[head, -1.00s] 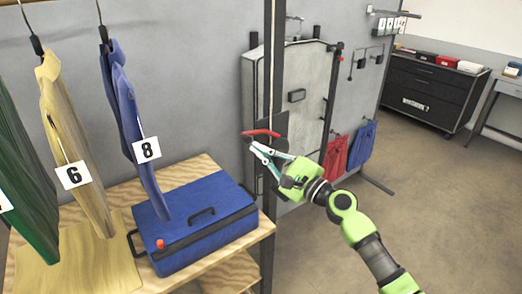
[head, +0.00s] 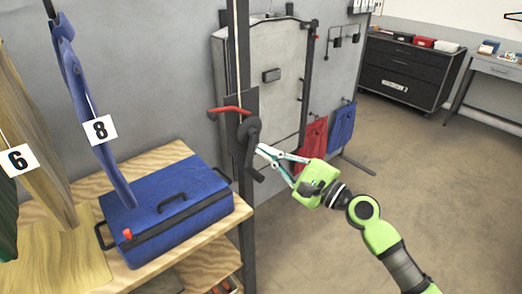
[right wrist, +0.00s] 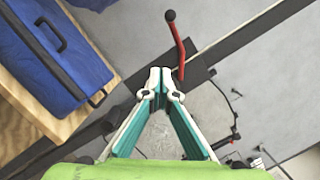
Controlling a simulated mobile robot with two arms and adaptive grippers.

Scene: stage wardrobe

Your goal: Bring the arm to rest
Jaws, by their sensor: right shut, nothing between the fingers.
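My right gripper (head: 262,152) reaches in from the right in the head view, shut and empty. Its fingertips are just right of a black crank (head: 253,158) on a dark upright post (head: 243,50); I cannot tell whether they touch it. A red lever (head: 229,109) sticks out above the crank. In the right wrist view the fingers (right wrist: 160,78) point towards the post, with the red lever (right wrist: 177,45) beyond their tips. My left gripper is not in view.
A blue case (head: 170,200) lies on a wooden shelf (head: 150,164) at left, below hanging garments with tags 6 and 8. A grey cabinet (head: 265,100) stands behind the post. Floor at right is clear.

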